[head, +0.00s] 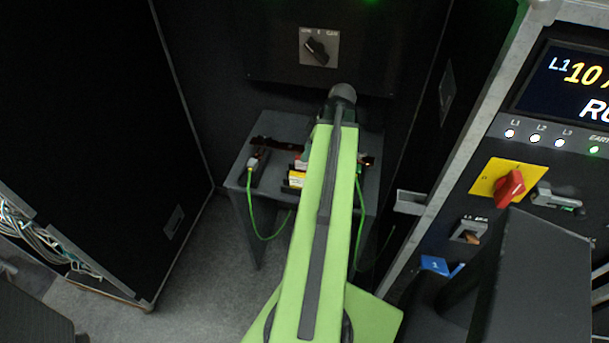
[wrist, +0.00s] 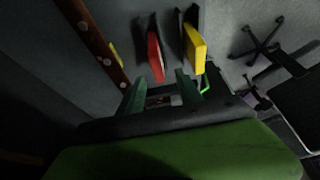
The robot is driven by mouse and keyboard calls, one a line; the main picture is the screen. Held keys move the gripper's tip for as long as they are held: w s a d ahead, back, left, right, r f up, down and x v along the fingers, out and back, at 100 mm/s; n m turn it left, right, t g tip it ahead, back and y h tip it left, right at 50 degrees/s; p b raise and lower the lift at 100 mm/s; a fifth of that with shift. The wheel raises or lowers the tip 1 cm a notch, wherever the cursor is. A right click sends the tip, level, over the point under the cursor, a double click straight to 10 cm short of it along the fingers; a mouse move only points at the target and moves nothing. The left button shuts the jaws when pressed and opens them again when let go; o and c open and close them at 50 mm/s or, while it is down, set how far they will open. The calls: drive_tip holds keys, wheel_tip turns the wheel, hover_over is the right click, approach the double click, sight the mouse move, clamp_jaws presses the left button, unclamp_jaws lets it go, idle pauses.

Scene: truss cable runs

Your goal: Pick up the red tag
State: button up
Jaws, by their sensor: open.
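The red tag (wrist: 154,56) shows in the wrist view on a dark clip or holder, left of a yellow tag (wrist: 195,48). My gripper (wrist: 160,90) is open, with its two dark green fingers apart. The red tag lies just beyond the fingertips, roughly in line with the gap between them. Nothing is held, and I cannot tell whether the fingers touch anything. In the head view my green arm reaches over a small grey table and hides the gripper and most of what is there. A yellow piece (head: 296,179) shows beside the arm.
A brown strip with pale dots (wrist: 96,42) runs left of the tags. The small table (head: 237,177) carries dark connectors with green cables (head: 252,215). A tall black case (head: 110,130) stands left; a control panel with a red switch (head: 509,187) stands right.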

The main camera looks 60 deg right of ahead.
sight(304, 167)
drive_tip(key=shift+w+f, duration=0.15)
drive_tip(key=shift+f, duration=0.1)
drive_tip(key=b+x, duration=0.5)
drive_tip(key=shift+d+f, duration=0.25)
drive_tip(key=shift+f, duration=0.05)
drive_tip(key=shift+r, duration=0.2)
clamp_jaws()
